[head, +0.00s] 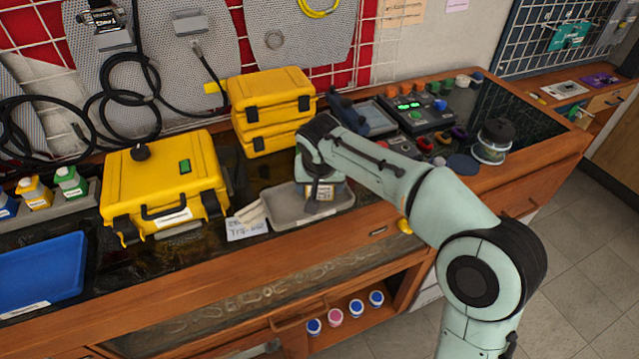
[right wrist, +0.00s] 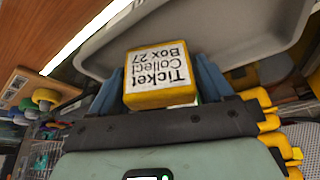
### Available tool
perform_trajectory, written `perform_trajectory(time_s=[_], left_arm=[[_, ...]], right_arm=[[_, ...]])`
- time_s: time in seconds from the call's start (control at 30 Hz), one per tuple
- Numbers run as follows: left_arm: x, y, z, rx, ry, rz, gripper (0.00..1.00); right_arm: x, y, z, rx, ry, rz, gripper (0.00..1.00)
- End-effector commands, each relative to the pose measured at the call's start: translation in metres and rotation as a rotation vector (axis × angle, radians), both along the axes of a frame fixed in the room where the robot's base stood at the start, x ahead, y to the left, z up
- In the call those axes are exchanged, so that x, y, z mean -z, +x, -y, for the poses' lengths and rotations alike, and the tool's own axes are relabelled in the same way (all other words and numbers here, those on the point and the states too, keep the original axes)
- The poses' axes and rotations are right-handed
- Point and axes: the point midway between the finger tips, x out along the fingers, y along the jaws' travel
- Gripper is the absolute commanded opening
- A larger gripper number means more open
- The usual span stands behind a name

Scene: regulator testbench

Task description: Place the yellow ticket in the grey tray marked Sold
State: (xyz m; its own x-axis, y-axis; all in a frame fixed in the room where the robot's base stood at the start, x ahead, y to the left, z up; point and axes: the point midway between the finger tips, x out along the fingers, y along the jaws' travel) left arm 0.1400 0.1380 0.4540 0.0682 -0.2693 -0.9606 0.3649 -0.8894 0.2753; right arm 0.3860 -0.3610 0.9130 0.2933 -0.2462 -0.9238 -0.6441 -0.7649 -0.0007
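The yellow ticket (right wrist: 160,78) is a small yellow block with a white label reading "Ticket Collect! Box 27" in the right wrist view. It sits between the two blue-grey fingers of my right gripper (right wrist: 160,85), which appear shut on its sides. In the head view my right gripper (head: 322,190) is at the right part of the shallow grey tray (head: 282,212), on the bench front. The tray also shows close to the ticket in the right wrist view (right wrist: 235,38). Whether the ticket touches the tray is unclear. I cannot read a "Sold" mark. My left gripper is not in view.
A yellow case (head: 165,185) stands left of the tray, with stacked yellow cases (head: 270,105) behind. A white card (head: 247,224) is at the tray's front left. A blue tray (head: 40,270) lies far left. A black device with green displays (head: 415,112) stands behind my right arm.

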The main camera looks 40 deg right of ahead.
Motion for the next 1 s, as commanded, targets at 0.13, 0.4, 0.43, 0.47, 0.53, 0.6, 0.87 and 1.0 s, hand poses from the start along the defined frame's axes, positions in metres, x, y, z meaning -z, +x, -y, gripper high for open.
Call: perform_trajectory(time_s=[0.13,0.4,0.43,0.47,0.53,0.6,0.87,1.0], left_arm=[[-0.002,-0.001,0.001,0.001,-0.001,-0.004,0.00],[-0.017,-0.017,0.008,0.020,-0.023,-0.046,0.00],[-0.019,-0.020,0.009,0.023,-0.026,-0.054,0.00],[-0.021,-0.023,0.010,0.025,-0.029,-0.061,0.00],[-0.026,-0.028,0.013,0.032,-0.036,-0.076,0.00],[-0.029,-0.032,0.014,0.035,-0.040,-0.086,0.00],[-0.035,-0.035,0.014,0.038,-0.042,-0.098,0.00],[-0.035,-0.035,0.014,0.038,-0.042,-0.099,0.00]], right_arm=[[-0.002,0.000,0.000,0.000,0.000,0.000,0.80],[-0.044,-0.011,-0.010,-0.002,0.000,0.006,0.80],[-0.051,-0.013,-0.012,-0.001,0.000,0.006,0.80],[-0.057,-0.016,-0.013,-0.001,0.000,0.006,0.80],[-0.071,-0.020,-0.017,-0.001,0.000,0.005,0.80],[-0.084,-0.024,-0.021,-0.002,0.000,0.005,0.80],[-0.112,-0.034,-0.029,0.000,-0.001,0.002,0.80],[-0.114,-0.035,-0.030,0.000,-0.001,0.001,0.80]])
